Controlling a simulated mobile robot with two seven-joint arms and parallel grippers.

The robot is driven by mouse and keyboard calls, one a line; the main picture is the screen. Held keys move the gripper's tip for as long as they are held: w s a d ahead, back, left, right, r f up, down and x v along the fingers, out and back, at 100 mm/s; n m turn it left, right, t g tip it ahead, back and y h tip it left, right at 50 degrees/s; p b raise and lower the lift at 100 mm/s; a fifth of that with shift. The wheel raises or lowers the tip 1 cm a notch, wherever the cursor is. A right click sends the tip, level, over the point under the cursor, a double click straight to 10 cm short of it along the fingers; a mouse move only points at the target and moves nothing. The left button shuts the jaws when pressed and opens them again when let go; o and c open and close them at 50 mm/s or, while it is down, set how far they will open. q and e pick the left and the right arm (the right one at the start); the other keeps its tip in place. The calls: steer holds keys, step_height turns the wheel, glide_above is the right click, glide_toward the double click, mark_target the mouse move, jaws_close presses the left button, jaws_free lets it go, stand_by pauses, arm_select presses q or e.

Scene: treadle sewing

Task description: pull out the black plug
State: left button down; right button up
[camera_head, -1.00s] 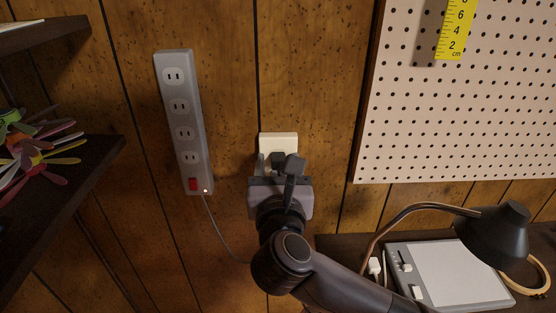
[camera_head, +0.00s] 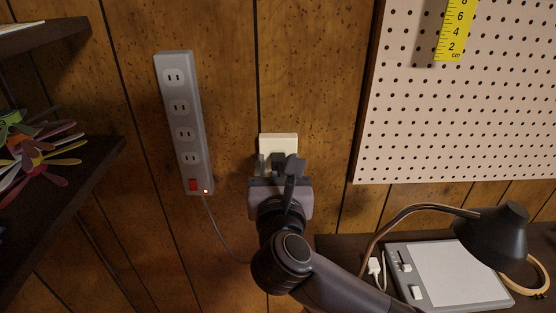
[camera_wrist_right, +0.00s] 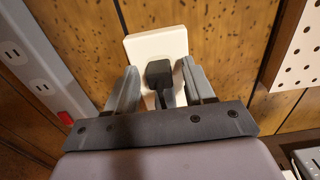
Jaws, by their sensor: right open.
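The black plug (camera_wrist_right: 158,72) sits in the cream wall outlet plate (camera_wrist_right: 160,45), with its cord running down toward my gripper's palm. In the head view the outlet plate (camera_head: 278,140) shows above my right gripper (camera_head: 279,164), which covers part of the plug. My right gripper also shows in the right wrist view (camera_wrist_right: 159,69). Its two fingers are open, one on each side of the plug. A gap shows on the left; on the right the finger is very close, and I cannot tell if it touches. My left gripper is not in view.
A grey power strip (camera_head: 181,120) with a red switch is on the wall to the left, its cord hanging down. Dark shelves (camera_head: 75,190) are at far left. A pegboard (camera_head: 460,110), a desk lamp (camera_head: 492,232) and a grey-white tablet (camera_head: 455,275) are at right.

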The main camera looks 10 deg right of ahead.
stand_by(0.5)
jaws_close()
steer(key=shift+s, duration=0.1)
steer(key=shift+s+a+p, duration=0.15)
steer(key=shift+s+a, duration=0.05)
steer(key=shift+s, duration=0.75)
steer(key=shift+s+a+p, duration=0.2)
steer(key=shift+s, duration=0.75)
steer(key=shift+s+a+p, duration=0.15)
steer(key=shift+s+a, duration=0.05)
steer(key=shift+s, duration=0.75)
